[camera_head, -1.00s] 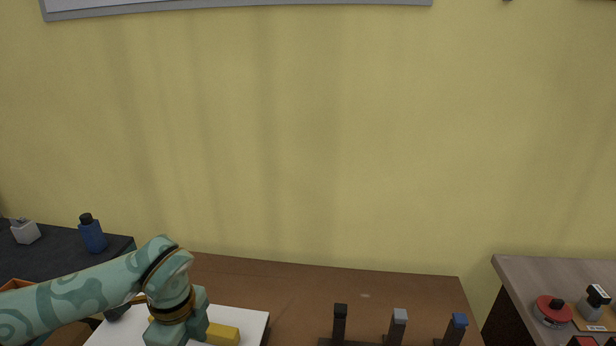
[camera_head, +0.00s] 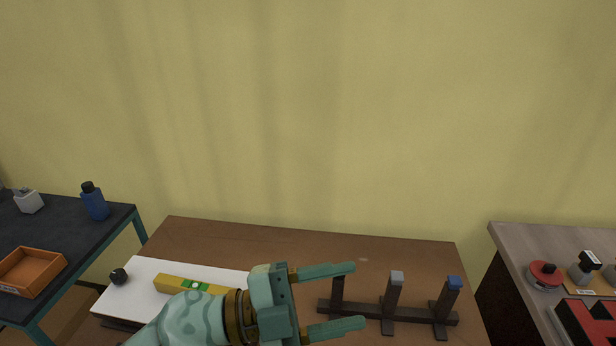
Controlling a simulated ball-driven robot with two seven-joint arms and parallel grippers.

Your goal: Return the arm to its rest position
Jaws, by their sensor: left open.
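My left arm comes in from the bottom, green with a swirl pattern. My left gripper (camera_head: 358,297) is open, its two green fingers spread and pointing right, with nothing held between them. It is in front of the brown table, just left of a dark rack (camera_head: 390,312) with several uprights, and hides part of the rack's left end. A yellow level with a green middle (camera_head: 190,285) lies on a white board (camera_head: 140,270), partly hidden behind my arm. My right gripper is not in view.
A dark table at left holds a blue bottle (camera_head: 95,203), a white container (camera_head: 28,202) and an orange tray (camera_head: 33,270). A grey table (camera_head: 515,240) at right holds a red round object (camera_head: 544,274). The brown table's back (camera_head: 300,245) is clear.

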